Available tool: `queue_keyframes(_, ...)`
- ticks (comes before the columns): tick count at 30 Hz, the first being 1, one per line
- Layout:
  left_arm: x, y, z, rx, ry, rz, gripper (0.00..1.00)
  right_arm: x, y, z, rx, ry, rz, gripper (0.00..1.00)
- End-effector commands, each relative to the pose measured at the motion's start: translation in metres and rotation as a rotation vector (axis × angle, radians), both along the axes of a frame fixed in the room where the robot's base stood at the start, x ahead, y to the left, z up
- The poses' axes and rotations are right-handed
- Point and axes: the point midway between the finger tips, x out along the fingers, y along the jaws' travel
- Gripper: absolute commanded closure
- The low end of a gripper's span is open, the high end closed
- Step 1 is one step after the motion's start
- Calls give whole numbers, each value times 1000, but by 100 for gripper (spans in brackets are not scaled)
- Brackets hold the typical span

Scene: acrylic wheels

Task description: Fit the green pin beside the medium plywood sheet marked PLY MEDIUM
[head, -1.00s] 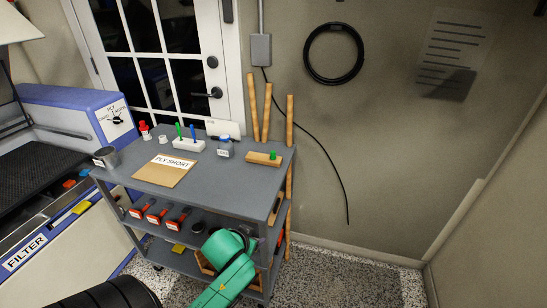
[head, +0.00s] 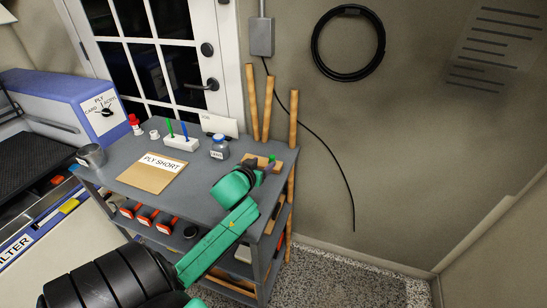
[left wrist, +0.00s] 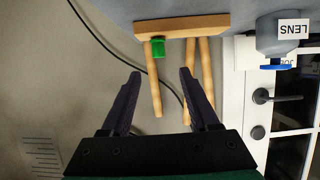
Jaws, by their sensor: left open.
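A thin green pin (head: 170,128) stands upright in a white block (head: 180,144) beside a blue pin (head: 184,130) on the cart top. A thicker green peg (head: 272,160) stands on a wooden block (head: 287,168) at the right; in the left wrist view this peg (left wrist: 157,48) shows below the block (left wrist: 190,26). The only readable sheet is a tan one marked PLY SHORT (head: 147,178); I see no PLY MEDIUM label. My left gripper (left wrist: 160,74) is open and empty, its tips pointing toward the green peg, apart from it. My right gripper is not in view.
A jar labelled LENS (head: 219,149) stands left of the wooden block. A metal cup (head: 91,155) and red and white pieces are farther left. Wooden poles (head: 267,115) lean behind the cart (head: 120,150).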

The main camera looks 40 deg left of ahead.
Motion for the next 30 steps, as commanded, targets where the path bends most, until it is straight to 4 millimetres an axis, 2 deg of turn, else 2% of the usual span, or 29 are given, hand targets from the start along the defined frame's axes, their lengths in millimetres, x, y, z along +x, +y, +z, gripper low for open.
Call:
queue_keyframes(3, 26, 9, -10, 1, -1, 0, 39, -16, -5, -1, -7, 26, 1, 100)
queue_keyframes(5, 33, 12, -14, 0, 0, 1, 39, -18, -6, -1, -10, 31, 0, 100)
queue_keyframes(11, 53, 18, -27, 3, 2, 0, 39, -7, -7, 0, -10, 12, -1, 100)
queue_keyframes(15, 74, 24, -40, 1, 0, 0, 39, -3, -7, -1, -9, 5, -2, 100)
queue_keyframes(18, 82, 27, -43, 1, 0, 0, 39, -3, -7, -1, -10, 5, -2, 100)
queue_keyframes(24, 82, 27, -44, 1, 1, -2, 39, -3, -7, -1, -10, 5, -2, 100)
queue_keyframes(29, 82, 27, -43, 1, 1, -2, 100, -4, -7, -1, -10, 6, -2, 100)
queue_keyframes(30, 82, 27, -43, 0, 1, -1, 100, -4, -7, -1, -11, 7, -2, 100)
